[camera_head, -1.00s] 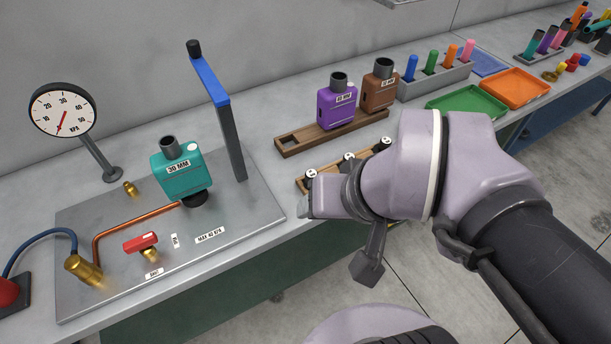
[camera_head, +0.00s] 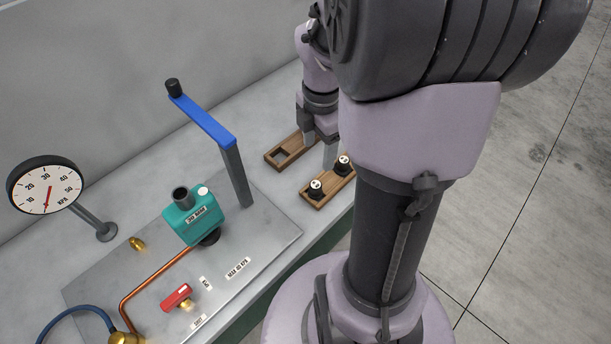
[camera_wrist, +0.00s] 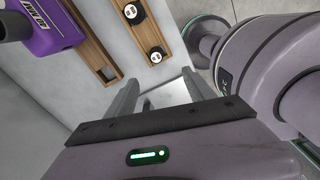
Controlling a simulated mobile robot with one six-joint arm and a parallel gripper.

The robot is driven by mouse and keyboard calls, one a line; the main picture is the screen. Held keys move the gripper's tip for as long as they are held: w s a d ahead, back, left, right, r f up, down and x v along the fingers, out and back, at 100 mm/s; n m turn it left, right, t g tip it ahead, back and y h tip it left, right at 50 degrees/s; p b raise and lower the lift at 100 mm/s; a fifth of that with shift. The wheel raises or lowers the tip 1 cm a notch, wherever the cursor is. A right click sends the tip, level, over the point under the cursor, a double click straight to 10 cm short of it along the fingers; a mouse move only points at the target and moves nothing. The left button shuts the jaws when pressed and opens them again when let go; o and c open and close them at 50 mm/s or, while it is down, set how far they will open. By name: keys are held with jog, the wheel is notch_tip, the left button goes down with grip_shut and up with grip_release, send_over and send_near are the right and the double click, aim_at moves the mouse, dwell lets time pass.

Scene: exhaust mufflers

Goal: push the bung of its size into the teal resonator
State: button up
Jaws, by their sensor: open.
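The teal resonator (camera_head: 193,219), labelled 30 MM, stands on the metal plate in the head view, its dark pipe mouth (camera_head: 181,195) facing up. Two black bungs with white tops, one (camera_head: 316,188) at the left end and one (camera_head: 344,163) farther right, sit in a wooden rack (camera_head: 326,199). They also show in the wrist view, one nearer (camera_wrist: 155,54) and one farther (camera_wrist: 133,13); their markings are too small to read. My gripper (camera_head: 319,150) is open and empty beyond the rack; its fingers (camera_wrist: 159,82) are apart in the wrist view. My arm hides the rack's right end.
A wooden stand (camera_head: 275,160) with an empty slot lies behind the rack. A purple resonator (camera_wrist: 48,33) shows in the wrist view. A blue-topped post (camera_head: 205,122) rises between resonator and rack. A gauge (camera_head: 45,188), copper pipe (camera_head: 150,278) and red valve (camera_head: 176,296) are near the resonator.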

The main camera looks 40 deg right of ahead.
aim_at(315, 185)
notch_tip(315, 185, down, 12)
jog(key=b, duration=0.5)
jog(key=shift+w+b, duration=0.1)
jog(key=shift+b, duration=0.3)
jog(key=shift+f, duration=0.1)
jog(key=f+b, duration=0.2)
jog(key=f, duration=0.1)
jog(key=f+b, duration=0.1)
jog(key=f, duration=0.1)
jog(key=shift+w+d+f+b, duration=0.1)
jog(key=shift+w+f+b, duration=0.05)
jog(key=shift+w+b, duration=0.25)
jog(key=c, duration=1.3)
jog(key=shift+c, duration=0.2)
